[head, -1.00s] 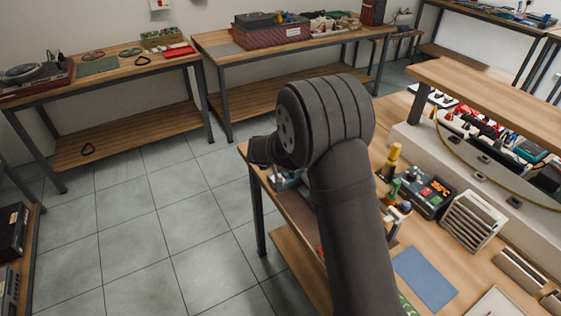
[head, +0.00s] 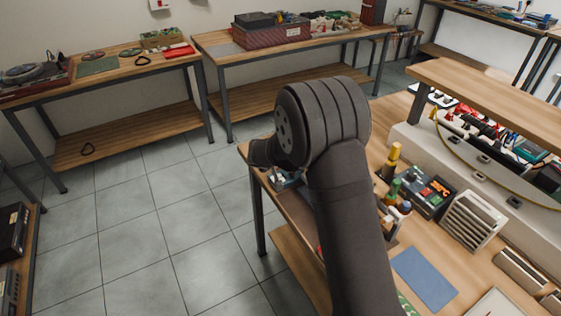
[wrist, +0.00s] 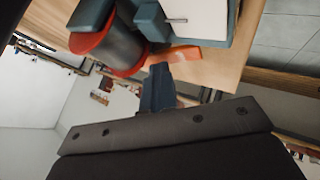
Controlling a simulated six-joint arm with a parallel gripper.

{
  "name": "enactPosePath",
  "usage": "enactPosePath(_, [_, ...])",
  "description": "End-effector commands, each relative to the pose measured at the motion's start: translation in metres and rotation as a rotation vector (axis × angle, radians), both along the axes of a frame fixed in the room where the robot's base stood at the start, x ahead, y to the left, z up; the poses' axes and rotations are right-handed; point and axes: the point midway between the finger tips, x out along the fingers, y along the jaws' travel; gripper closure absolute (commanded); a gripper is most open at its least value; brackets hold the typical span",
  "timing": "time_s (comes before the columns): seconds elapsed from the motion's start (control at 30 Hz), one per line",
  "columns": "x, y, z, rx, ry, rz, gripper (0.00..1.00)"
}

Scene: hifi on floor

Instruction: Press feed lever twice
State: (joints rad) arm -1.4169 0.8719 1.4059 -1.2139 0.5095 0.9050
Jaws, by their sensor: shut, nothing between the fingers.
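In the wrist view, my gripper (wrist: 160,72) is shut and empty, with its dark blue-grey fingertips close to an orange lever-like piece (wrist: 185,54). I cannot tell whether they touch. The orange piece sits beside a blue-grey device (wrist: 150,20) and a dark cylinder with red rims (wrist: 110,45). The name of the orange piece as the feed lever is not certain from the picture. In the head view, my own arm hides the gripper and most of the device; a small bluish part of it (head: 284,180) shows at the bench's left edge.
A raised shelf (head: 490,95) stands behind. Tiled floor (head: 180,230) lies open to the left.

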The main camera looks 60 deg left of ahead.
Motion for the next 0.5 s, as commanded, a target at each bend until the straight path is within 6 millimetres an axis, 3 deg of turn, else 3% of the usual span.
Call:
enactPosePath(0.2, [0.000,-0.001,0.001,-0.002,0.001,-0.001,1.00])
enactPosePath(0.5, [0.000,-0.001,0.017,0.000,0.001,-0.001,1.00])
